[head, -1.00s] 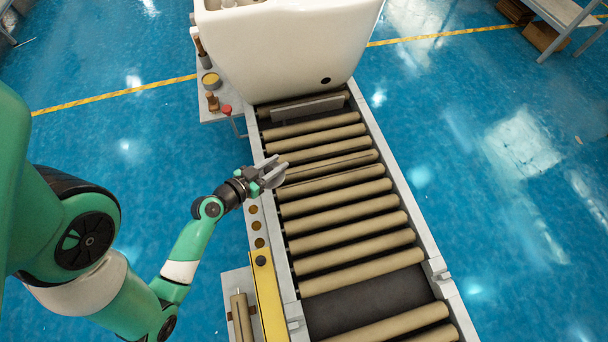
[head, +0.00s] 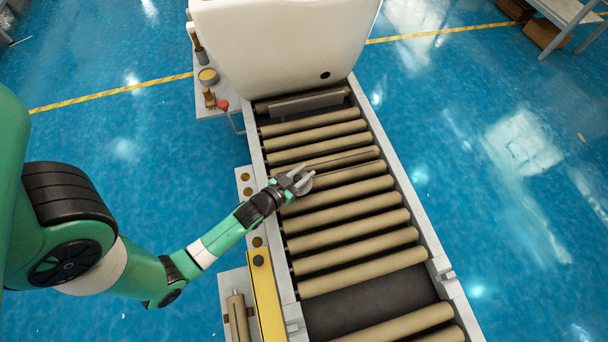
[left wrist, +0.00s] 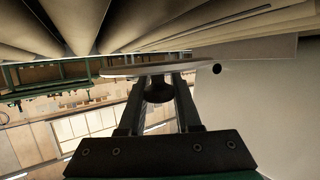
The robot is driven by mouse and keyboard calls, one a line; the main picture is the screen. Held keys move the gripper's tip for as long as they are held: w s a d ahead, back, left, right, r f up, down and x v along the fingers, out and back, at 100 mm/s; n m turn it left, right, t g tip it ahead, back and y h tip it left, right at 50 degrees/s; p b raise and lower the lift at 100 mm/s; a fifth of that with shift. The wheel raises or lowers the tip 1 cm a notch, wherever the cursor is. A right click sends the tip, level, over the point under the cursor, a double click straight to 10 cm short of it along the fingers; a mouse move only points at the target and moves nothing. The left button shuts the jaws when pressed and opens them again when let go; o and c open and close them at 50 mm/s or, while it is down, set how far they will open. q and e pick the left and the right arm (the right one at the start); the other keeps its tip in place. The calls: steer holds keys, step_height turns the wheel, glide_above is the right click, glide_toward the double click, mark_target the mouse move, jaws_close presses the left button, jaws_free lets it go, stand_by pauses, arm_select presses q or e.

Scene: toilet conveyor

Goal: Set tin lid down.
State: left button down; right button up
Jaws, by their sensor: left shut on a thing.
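My left gripper (head: 298,180) is over the left part of the conveyor rollers. It is shut on the tin lid (head: 304,187), a small grey disc partly hidden by the fingers. In the left wrist view the lid (left wrist: 135,70) shows nearly edge-on beyond the fingertips. Its dark knob (left wrist: 158,92) sits between the two fingers. I cannot tell whether the lid touches a roller. A round tin (head: 208,77) with yellow contents stands open on the side shelf at the upper left. My right gripper is not in view.
The roller conveyor (head: 350,219) runs below the gripper, with a dark gap near its front. A large white ceramic body (head: 280,45) stands at its far end. A yellow box (head: 266,295) edges the conveyor's left.

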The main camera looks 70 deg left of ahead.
arm_select(q)
steer(key=shift+f, duration=0.3)
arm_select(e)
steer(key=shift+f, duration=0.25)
